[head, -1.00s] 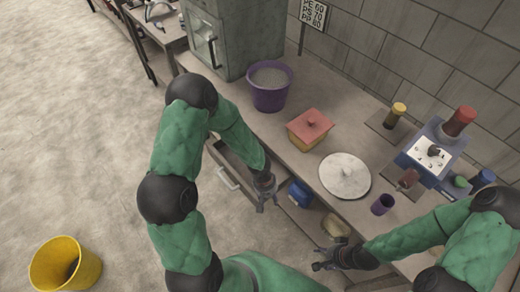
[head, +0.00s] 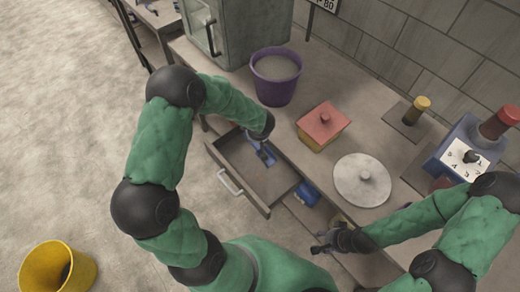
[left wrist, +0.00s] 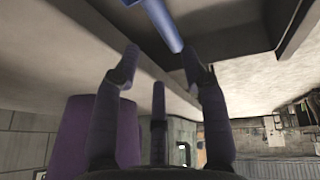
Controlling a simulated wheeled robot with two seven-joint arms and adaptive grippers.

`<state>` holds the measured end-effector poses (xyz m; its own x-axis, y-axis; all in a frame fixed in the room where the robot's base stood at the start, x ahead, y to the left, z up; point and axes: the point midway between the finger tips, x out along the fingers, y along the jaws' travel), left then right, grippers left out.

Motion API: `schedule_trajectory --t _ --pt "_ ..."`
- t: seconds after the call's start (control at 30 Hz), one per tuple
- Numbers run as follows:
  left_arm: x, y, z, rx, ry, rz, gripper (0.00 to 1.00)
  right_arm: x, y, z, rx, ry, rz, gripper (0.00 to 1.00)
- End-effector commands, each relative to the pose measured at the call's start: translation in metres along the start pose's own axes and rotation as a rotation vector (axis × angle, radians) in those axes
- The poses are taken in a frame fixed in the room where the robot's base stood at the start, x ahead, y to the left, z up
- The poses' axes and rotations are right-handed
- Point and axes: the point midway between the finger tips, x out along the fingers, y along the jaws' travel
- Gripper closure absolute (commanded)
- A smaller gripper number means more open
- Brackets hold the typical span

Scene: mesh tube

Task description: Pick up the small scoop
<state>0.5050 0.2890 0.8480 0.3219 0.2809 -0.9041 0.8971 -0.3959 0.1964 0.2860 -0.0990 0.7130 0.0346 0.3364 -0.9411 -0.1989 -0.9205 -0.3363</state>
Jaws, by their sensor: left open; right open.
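A small blue scoop (head: 265,155) lies inside the open drawer (head: 283,184) below the bench top, near the drawer's back. Its blue handle shows at the top of the left wrist view (left wrist: 165,24). My left gripper (head: 262,146) is over the back of the drawer, close to the scoop and partly hidden by its own arm. In the left wrist view its fingers (left wrist: 160,68) are spread, with nothing between the tips; the blue handle is just past them. My right gripper (head: 320,243) is open and empty at the front of the bench, right of the drawer.
A blue item (head: 307,194) sits beside the drawer. A yellow bucket (head: 58,268) stands on the floor.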

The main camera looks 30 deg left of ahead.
Motion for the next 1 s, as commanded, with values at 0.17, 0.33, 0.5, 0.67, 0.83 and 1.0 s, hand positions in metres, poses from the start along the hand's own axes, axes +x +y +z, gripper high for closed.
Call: schedule_trajectory --t 0.17,0.33,0.5,0.67,0.83,1.0 --pt "0.028 -0.002 0.002 0.001 -0.003 -0.003 0.56 0.004 0.002 0.0 0.0 0.0 0.0 0.51" --pt "0.045 -0.001 0.002 0.001 -0.004 -0.002 0.56 0.006 0.002 0.0 0.0 0.0 0.0 0.51" --pt "0.052 -0.002 0.002 0.002 -0.004 -0.003 0.56 0.007 0.002 0.0 0.0 0.0 0.0 0.51" --pt "0.069 -0.002 0.004 0.002 -0.005 -0.004 0.56 0.008 0.003 0.0 0.0 0.0 0.0 0.51" --pt "0.089 -0.002 0.004 0.001 -0.004 -0.003 0.56 0.01 0.004 0.0 0.0 0.0 0.0 0.51" --pt "0.099 -0.002 0.004 0.003 -0.005 -0.002 0.56 0.011 0.004 0.0 0.0 0.0 0.0 0.51"
